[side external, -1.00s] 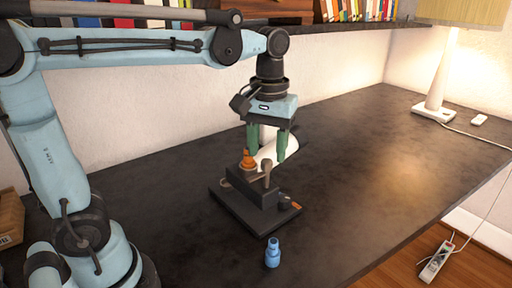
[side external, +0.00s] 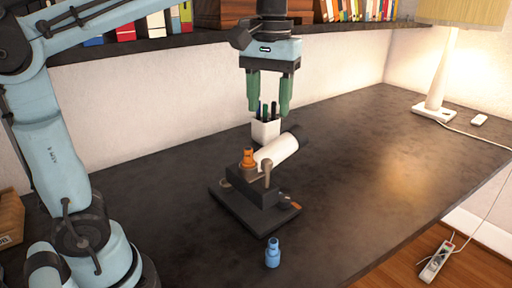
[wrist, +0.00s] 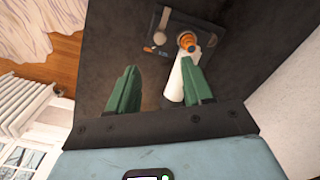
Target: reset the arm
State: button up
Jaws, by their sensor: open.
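In the wrist view my gripper (wrist: 158,95) is also open and empty. In the wrist view the orange fitting (wrist: 187,40) is beyond the fingers. A blue bottle-like piece (side external: 272,254) stands on the table in front of the stand.
A shelf with books (side external: 125,30) runs along the wall above. A lamp (side external: 435,85) stands at the back right. The right of the table (side external: 390,170) is clear.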

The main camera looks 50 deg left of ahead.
aim_at(267, 160)
jog(key=shift+f, duration=6.05)
jog(key=shift+r, duration=0.1)
notch_tip(267, 160, up, 12)
notch_tip(267, 160, down, 12)
jog(key=shift+f, duration=0.1)
jog(key=m, duration=1.2)
jog(key=shift+m, duration=2.3)
